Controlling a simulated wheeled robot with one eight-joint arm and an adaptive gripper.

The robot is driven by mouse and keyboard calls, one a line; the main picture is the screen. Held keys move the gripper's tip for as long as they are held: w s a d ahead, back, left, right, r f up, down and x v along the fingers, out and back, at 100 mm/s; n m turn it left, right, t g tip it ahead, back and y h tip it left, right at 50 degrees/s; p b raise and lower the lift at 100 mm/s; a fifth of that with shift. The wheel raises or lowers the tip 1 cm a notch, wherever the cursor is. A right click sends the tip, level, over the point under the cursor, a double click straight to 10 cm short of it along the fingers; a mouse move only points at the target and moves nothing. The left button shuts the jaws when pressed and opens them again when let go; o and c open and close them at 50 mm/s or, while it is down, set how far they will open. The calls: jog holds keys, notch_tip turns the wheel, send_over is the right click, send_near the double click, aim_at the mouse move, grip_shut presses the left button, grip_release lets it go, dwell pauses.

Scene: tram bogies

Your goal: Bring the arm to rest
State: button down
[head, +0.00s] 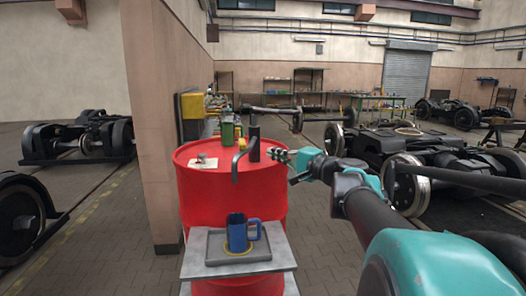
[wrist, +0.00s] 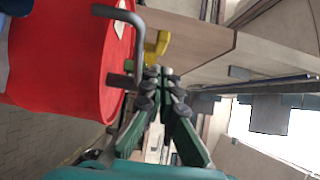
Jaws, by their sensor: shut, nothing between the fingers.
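My arm reaches in from the lower right of the head view, with teal and black links. My gripper (head: 283,155) is beside the top of a red drum (head: 232,195), to the right of a dark bent bar (head: 246,155) that stands there. In the wrist view my gripper (wrist: 160,74) shows its green fingers drawn together at the tips, with nothing between them. The bent bar (wrist: 125,15) passes close to the left of the fingers in that view. I cannot tell whether they touch.
A blue mug (head: 238,232) stands on a grey tray (head: 272,252) in front of the drum. A green container (head: 228,132) and a pale sheet (head: 203,164) are on the drum top. Bogies (head: 435,150) stand at right. A wall edge (head: 155,130) rises at left.

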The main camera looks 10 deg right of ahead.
jog(key=s+a+f+n+g+h, duration=0.2)
jog(key=s+f+n+g, duration=0.15)
jog(key=f, duration=0.85)
jog(key=s+a+f+n+g+h, duration=0.1)
jog(key=s+a+f+n+g, duration=0.2)
jog(key=f, duration=0.8)
jog(key=s+d+f+n+g+h, duration=0.2)
jog(key=s+d+f+h, duration=0.1)
jog(key=f, duration=0.4)
jog(key=s+d+f+n+g+h, duration=0.2)
jog(key=s+d+f+h, duration=0.2)
jog(key=s+d+f, duration=0.2)
notch_tip(320, 180, down, 2)
jog(key=shift+s+d+f, duration=0.15)
jog(key=shift+s+d, duration=0.15)
jog(key=shift+s, duration=0.05)
